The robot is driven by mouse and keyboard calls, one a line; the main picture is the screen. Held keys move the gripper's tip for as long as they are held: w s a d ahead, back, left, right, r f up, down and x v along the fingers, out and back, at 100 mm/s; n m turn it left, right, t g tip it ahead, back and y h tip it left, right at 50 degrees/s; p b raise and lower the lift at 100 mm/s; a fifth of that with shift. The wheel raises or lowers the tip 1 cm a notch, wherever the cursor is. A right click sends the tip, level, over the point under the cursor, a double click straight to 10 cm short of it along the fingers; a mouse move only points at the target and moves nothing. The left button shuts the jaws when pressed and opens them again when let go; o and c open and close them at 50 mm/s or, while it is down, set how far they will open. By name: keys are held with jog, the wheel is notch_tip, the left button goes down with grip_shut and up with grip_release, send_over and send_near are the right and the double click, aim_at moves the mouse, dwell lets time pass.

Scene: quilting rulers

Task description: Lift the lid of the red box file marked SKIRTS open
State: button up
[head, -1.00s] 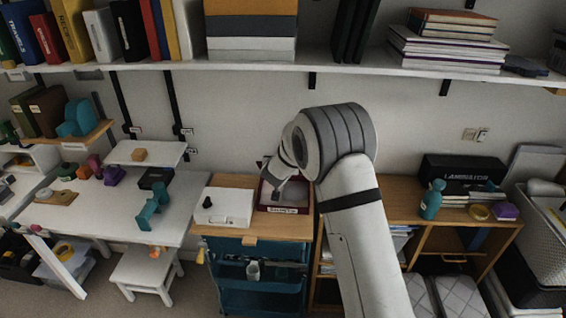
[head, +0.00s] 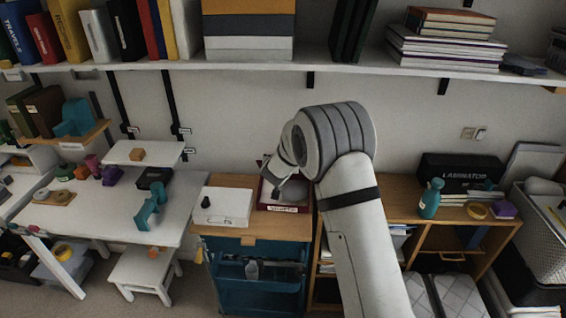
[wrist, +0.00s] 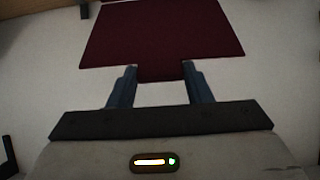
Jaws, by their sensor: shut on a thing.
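The red box file (head: 283,209) stands on the wooden top of a teal cart in the head view, with a pale label on its front that is too small to read surely. Its grey inside shows, so its lid is raised. In the wrist view the dark red lid (wrist: 165,30) fills the upper middle, seen against a pale wall. My gripper (wrist: 158,76) is shut on the tab at the lid's near edge, one finger on each side. In the head view my gripper (head: 272,184) is over the box's left part, and my arm hides much of the lid.
A white box with a black knob (head: 222,207) stands close on the left of the box file. A wooden cabinet (head: 385,212) is to the right, carrying a teal bottle (head: 431,199) and a black laminator box (head: 462,172). A long shelf (head: 350,62) runs above.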

jog(key=o, duration=1.4)
jog(key=shift+s, duration=0.1)
jog(key=b+v, duration=0.1)
jog(key=v, duration=0.6)
jog(key=shift+s+r, duration=0.2)
